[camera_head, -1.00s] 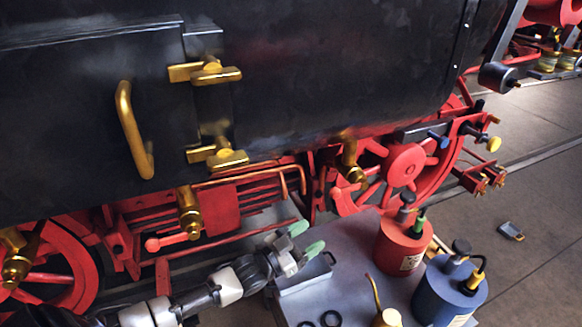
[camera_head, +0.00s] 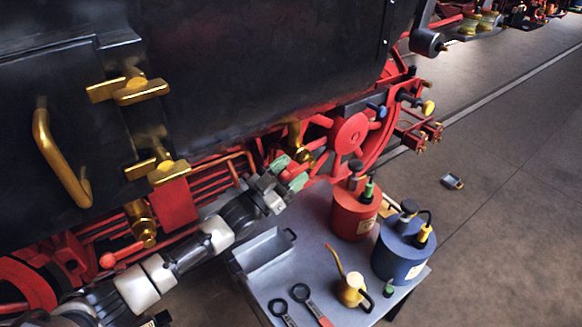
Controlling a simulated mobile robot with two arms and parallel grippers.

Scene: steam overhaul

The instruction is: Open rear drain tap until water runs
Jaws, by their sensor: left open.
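Several brass taps hang under the black tank; I cannot tell which is the rear drain tap. One brass tap (camera_head: 140,222) at the left has a red lever with a ball end (camera_head: 108,260) pointing left. I see no running water. My right gripper is out of view.
A grey bench (camera_head: 322,255) below my left gripper bears a tray (camera_head: 262,250), a red can (camera_head: 354,213), a blue can (camera_head: 402,250), a yellow oil can (camera_head: 352,290) and spanners. Red pipes and rods run under the black tank (camera_head: 250,70). Open floor lies right.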

